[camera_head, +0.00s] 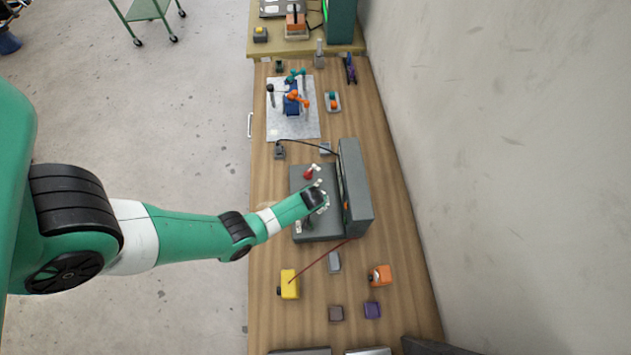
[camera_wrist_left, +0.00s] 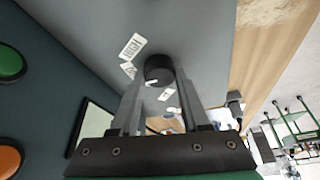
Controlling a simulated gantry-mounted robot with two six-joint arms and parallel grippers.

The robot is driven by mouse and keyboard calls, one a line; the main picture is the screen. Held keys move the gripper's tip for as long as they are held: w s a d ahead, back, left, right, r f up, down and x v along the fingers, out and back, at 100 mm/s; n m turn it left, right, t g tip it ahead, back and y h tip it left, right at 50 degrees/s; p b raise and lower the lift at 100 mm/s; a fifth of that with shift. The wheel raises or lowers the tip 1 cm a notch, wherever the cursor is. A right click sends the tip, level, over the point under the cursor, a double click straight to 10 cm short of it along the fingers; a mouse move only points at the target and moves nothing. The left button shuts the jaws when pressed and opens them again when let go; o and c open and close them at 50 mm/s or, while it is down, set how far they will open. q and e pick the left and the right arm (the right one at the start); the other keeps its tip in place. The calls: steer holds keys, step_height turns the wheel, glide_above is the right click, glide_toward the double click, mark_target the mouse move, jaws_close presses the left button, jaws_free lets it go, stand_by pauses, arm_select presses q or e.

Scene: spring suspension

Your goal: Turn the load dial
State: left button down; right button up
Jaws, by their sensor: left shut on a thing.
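The load dial (camera_wrist_left: 158,68) is a round black knob with a white pointer mark, on a grey surface in the left wrist view. White labels sit around it; one seems to read HIGH. My left gripper (camera_wrist_left: 157,80) has one finger on each side of the dial and is shut on it. In the head view my left gripper (camera_head: 321,196) is over the grey machine base (camera_head: 318,230), in front of the upright grey housing (camera_head: 358,190). The dial is too small or hidden to make out there. My right gripper is not in view.
A green button (camera_wrist_left: 10,63), an orange button (camera_wrist_left: 9,161) and a screen (camera_wrist_left: 96,118) are on the panel at left. A red-handled part (camera_head: 309,174) stands beside my gripper. A yellow box (camera_head: 290,284) and small blocks lie nearer on the wooden bench (camera_head: 270,225).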

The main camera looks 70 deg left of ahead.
arm_select(q)
steer(key=shift+m, duration=0.3)
steer(key=m+t, duration=0.1)
steer(key=m, duration=0.1)
steer(key=shift+s+a+m+h+p, duration=0.1)
steer(key=shift+m+h+p, duration=0.2)
steer(key=shift+h+p, duration=0.1)
steer(key=m, duration=0.2)
steer(key=shift+a+m+t+h, duration=0.1)
steer(key=shift+m+t+h, duration=0.2)
steer(key=shift+t, duration=0.1)
steer(key=m+h, duration=0.1)
steer(key=m, duration=0.1)
steer(key=shift+m, duration=0.3)
steer(key=shift+a+m+h+b, duration=0.1)
steer(key=shift+m+h+b, duration=0.65)
steer(key=shift+m, duration=0.95)
steer(key=shift+c, duration=1.9)
jaws_free()
